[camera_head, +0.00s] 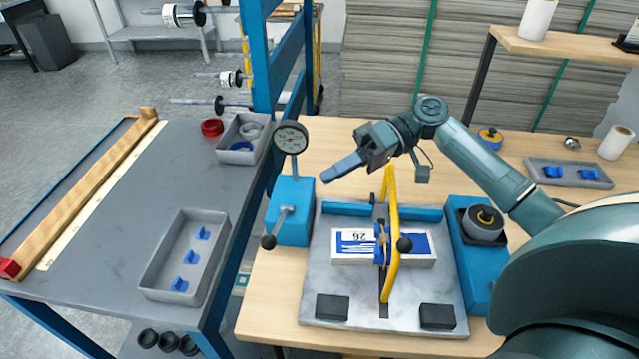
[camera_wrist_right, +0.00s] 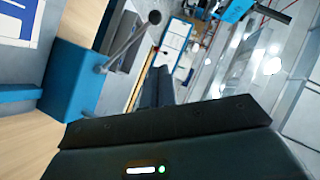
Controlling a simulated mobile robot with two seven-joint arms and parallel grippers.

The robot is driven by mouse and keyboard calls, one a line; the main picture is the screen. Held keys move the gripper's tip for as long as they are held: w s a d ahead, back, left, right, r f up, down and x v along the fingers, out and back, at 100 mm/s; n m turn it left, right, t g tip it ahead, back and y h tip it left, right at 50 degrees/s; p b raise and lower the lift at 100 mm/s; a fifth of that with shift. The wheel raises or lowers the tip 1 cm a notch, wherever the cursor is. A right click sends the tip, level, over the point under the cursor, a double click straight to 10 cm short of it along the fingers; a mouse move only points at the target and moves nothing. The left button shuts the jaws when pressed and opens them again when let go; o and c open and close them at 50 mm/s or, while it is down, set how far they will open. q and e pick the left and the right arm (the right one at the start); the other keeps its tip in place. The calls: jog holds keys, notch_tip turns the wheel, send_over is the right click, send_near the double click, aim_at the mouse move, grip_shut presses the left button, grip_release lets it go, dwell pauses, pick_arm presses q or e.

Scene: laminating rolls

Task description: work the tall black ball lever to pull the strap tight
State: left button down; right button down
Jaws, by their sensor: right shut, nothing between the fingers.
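The black ball lever (camera_head: 277,227) is a grey rod with a black ball at its lower end, on the near face of a blue box (camera_head: 294,190). In the wrist view the lever (camera_wrist_right: 127,43) sticks out from the blue box, left of the fingers. A blue strap (camera_head: 381,246) crosses a white and blue pack (camera_head: 352,248) under a yellow arch (camera_head: 391,225). My right gripper (camera_head: 325,180) is shut and empty, above and right of the blue box in the picture, apart from the lever. My left gripper is out of view.
A round dial (camera_head: 290,138) stands up from the blue box, close to my right gripper. The yellow arch has a black knob (camera_head: 404,244). Another blue unit with a round black-topped part (camera_head: 483,225) stands right of the grey plate (camera_head: 315,280). A grey tray (camera_head: 153,281) lies left.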

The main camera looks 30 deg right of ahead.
jog(key=p, duration=0.2)
send_over(279, 224)
jog(key=s+d, duration=0.1)
jog(key=d, duration=0.1)
notch_tip(279, 224, down, 3)
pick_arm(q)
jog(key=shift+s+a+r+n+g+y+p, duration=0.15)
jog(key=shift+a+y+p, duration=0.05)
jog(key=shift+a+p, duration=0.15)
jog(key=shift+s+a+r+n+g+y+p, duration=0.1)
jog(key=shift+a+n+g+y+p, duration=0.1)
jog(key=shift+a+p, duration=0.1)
pick_arm(e)
jog(key=s+f, duration=0.1)
jog(key=s+a+f, duration=0.1)
jog(key=shift+s+a, duration=0.3)
